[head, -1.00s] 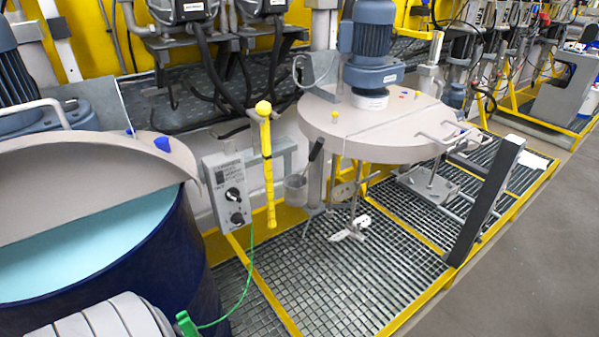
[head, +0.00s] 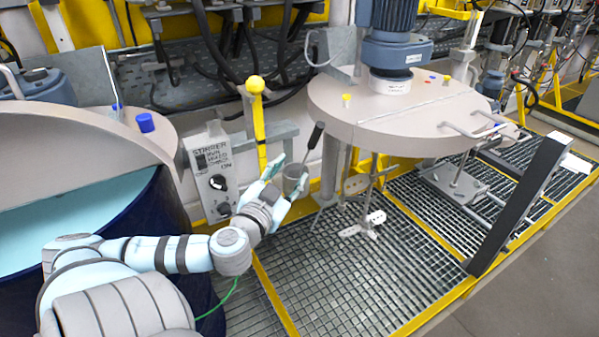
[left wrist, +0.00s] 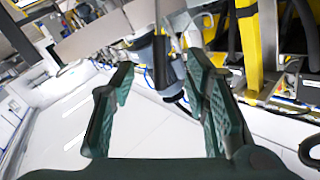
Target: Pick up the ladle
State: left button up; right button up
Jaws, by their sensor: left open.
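The ladle has a dark handle (head: 316,135) and a grey cup (head: 294,181). It hangs upright, slightly tilted, beside the stirrer control box and in front of the wall stand. My left gripper (head: 292,168) is open and reaches up to the ladle, with one finger on each side of the cup area in the head view. In the left wrist view a dark upright handle (left wrist: 161,60) shows between the open fingertips, beyond them. I cannot tell whether the fingers touch the ladle. The gripper partly hides the cup. My right gripper is not in view.
A blue drum (head: 172,205) with a grey lid (head: 60,135) stands at the left. A stirrer control box (head: 212,172) and a yellow post (head: 259,130) are close to my gripper. A round lid with a motor (head: 400,110) is at the right.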

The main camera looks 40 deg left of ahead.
aim_at(312, 143)
pick_arm(q)
jog(key=x, duration=0.4)
jog(key=r+b+x, duration=0.1)
jog(key=x, duration=0.7)
jog(key=shift+w+d+r, duration=0.2)
jog(key=shift+w+d, duration=0.05)
jog(key=shift+w, duration=0.3)
jog(key=shift+w+a+f, duration=0.2)
jog(key=shift+w, duration=0.2)
jog(key=shift+s+r, duration=0.1)
grip_shut()
